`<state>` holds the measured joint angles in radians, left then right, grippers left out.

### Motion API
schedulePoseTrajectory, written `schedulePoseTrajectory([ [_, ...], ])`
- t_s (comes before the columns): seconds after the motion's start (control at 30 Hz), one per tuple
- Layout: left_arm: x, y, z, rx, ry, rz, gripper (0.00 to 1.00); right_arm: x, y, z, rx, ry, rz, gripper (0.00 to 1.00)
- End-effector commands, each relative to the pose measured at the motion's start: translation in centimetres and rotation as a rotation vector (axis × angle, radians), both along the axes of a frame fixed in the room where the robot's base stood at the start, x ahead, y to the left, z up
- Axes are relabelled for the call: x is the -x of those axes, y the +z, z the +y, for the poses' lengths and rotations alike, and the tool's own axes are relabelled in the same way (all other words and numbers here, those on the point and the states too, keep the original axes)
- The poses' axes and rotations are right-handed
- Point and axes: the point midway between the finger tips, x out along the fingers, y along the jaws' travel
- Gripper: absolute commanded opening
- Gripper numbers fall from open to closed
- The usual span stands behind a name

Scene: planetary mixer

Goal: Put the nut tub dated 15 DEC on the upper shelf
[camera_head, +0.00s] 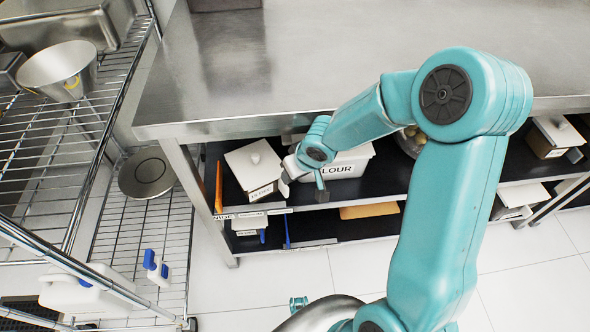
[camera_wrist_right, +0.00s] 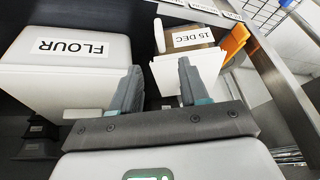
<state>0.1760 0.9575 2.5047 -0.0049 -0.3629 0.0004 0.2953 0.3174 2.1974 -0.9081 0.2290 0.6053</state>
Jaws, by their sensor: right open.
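A white lidded tub (camera_head: 253,166) stands on the upper black shelf (camera_head: 387,178) under the steel counter, at its left end. Its label reads 15 DEC; the tub and label also show in the right wrist view (camera_wrist_right: 193,38). My right gripper (camera_head: 304,192) is just right of this tub, in front of the flour bin. In the right wrist view its two fingers (camera_wrist_right: 158,88) are apart with nothing held between them. One finger overlaps the tub's pale edge; I cannot tell whether they touch. My left gripper is out of view.
The white FLOUR bin (camera_head: 345,172) stands close right of the tub. Another tub (camera_head: 246,240) is on the lower shelf. An orange board (camera_head: 219,187) stands at the left end. A wire rack (camera_head: 40,200) is at left. The counter top (camera_head: 270,75) is mostly clear.

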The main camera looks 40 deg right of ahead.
Motion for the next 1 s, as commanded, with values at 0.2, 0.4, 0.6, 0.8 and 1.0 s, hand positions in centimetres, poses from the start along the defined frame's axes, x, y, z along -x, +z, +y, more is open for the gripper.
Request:
schedulePoseTrajectory([
  [0.2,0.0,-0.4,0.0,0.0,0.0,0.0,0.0,-0.2,-0.6,0.1,0.0,0.0,0.001,0.45],
  [0.4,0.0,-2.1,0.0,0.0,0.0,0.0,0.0,-1.4,-3.6,0.2,-0.002,0.0,0.002,0.45],
  [0.6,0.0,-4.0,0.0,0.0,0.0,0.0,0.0,-3.0,-7.3,0.3,-0.001,-0.002,0.002,0.45],
  [0.8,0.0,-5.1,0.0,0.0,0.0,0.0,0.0,-4.2,-9.9,0.3,0.0,-0.001,0.001,0.45],
  [1.0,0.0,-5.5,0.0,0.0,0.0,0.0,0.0,-4.8,-11.0,0.3,0.0,-0.001,0.0,0.45],
])
